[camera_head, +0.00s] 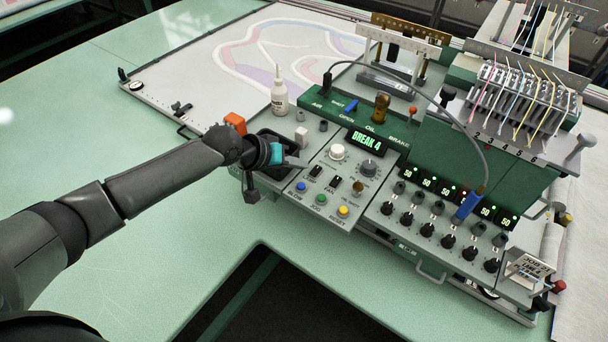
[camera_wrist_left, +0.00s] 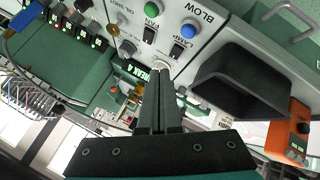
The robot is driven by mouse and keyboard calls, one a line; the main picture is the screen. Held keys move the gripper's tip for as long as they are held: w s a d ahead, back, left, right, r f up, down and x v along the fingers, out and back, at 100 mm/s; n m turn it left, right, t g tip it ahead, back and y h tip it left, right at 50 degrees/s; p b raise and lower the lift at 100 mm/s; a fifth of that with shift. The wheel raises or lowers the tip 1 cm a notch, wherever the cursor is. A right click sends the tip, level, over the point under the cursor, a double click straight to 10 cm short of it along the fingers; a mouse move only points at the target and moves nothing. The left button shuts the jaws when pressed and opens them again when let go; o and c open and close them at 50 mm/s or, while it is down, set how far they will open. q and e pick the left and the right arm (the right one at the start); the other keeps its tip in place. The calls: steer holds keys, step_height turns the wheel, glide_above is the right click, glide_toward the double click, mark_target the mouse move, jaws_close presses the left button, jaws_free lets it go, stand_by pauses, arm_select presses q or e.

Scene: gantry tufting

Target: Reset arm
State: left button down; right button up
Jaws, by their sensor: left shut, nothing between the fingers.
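My left gripper (camera_head: 301,163) reaches over the left part of the grey control panel (camera_head: 325,233), with its fingers closed together and nothing between them. The left wrist view shows the two dark fingers (camera_wrist_left: 160,75) side by side, pointing at the panel near the white knob. In the head view the white knob (camera_head: 337,152) stands just right of the fingertips. A yellow button (camera_head: 343,211) marked RESET sits at the panel's front, beside a green button (camera_head: 321,199) and a blue button (camera_head: 301,186). My right gripper is in neither view.
A black tray (camera_wrist_left: 240,82) and an orange box (camera_head: 235,122) lie close to the gripper. A white bottle (camera_head: 279,97) stands behind. The display (camera_head: 366,140) reads BREAK 4. Knobs and a blue-handled tool (camera_head: 468,205) are to the right. The green table (camera_head: 150,270) is clear at the front left.

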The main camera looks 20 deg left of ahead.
arm_select(q)
steer(key=s+d+f+m+g, duration=0.1)
steer(key=s+d+m, duration=0.1)
steer(key=s+d, duration=0.35)
steer(key=s+d+f+m+g, duration=0.1)
steer(key=s+d+f+m, duration=0.15)
steer(key=s, duration=0.65)
steer(key=s+a+r+n+g+y, duration=0.1)
steer(key=s+a+y, duration=0.2)
steer(key=s+a, duration=0.3)
steer(key=s+a+r+g+y, duration=0.1)
steer(key=s+a+y, duration=0.15)
steer(key=s, duration=0.55)
step_height(320, 180, down, 34)
steer(key=s+b, duration=0.2)
steer(key=b, duration=1)
steer(key=s+a+f+g+b, duration=0.1)
steer(key=s+f+b, duration=0.5)
steer(key=f, duration=0.6)
steer(key=s+a+f+g+b, duration=0.1)
steer(key=s+a+f+b, duration=0.1)
steer(key=s+f+b, duration=0.4)
steer(key=s+f, duration=0.3)
steer(key=f, duration=0.4)
steer(key=shift+s+f, duration=0.15)
steer(key=shift+f, duration=0.15)
